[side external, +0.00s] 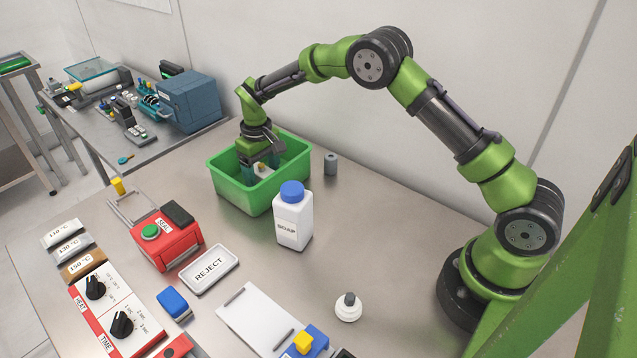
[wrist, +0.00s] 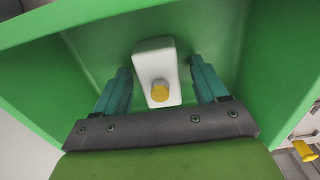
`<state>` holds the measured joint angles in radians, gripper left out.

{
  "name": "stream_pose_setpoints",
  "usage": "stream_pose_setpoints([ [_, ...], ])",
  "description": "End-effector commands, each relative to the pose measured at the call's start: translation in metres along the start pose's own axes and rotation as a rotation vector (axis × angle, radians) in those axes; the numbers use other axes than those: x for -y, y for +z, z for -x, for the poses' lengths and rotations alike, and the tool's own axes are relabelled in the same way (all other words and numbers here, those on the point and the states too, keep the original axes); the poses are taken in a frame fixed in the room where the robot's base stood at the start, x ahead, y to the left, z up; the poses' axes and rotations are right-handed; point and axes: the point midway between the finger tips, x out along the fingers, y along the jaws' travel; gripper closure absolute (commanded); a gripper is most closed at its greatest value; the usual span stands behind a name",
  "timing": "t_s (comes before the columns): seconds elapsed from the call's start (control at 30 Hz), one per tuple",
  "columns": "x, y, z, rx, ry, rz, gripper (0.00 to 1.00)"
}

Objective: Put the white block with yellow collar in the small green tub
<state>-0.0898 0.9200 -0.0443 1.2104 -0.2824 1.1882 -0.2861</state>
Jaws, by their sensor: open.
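The white block with yellow collar (wrist: 155,60) is inside the small green tub (side external: 286,192). In the wrist view its yellow round part faces the camera, and green tub walls surround it. My gripper (wrist: 160,72) is open, with one teal finger on each side of the block and visible gaps between them.
A white soap bottle (side external: 292,218) with a blue cap stands close in front of the tub. A grey cylinder (side external: 331,163) stands to its right. A red sealer (side external: 167,238) and the REJECT tray (side external: 209,288) are at the front left. The table right of the bottle is mostly clear.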

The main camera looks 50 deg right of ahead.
Motion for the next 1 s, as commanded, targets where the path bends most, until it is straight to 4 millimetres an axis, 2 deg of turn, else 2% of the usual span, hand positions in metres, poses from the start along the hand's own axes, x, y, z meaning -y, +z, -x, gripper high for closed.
stream_pose_setpoints([
  [0.17,0.000,-0.001,0.020,-0.005,0.000,0.000,0.28],
  [0.5,0.000,-0.001,0.092,-0.005,-0.001,0.000,0.28],
  [0.77,0.000,0.000,0.122,-0.004,-0.001,0.000,0.28],
  [0.87,-0.001,0.006,0.137,-0.022,-0.009,-0.009,0.28],
  [1.0,-0.004,0.032,0.177,-0.089,-0.041,-0.045,0.28],
])
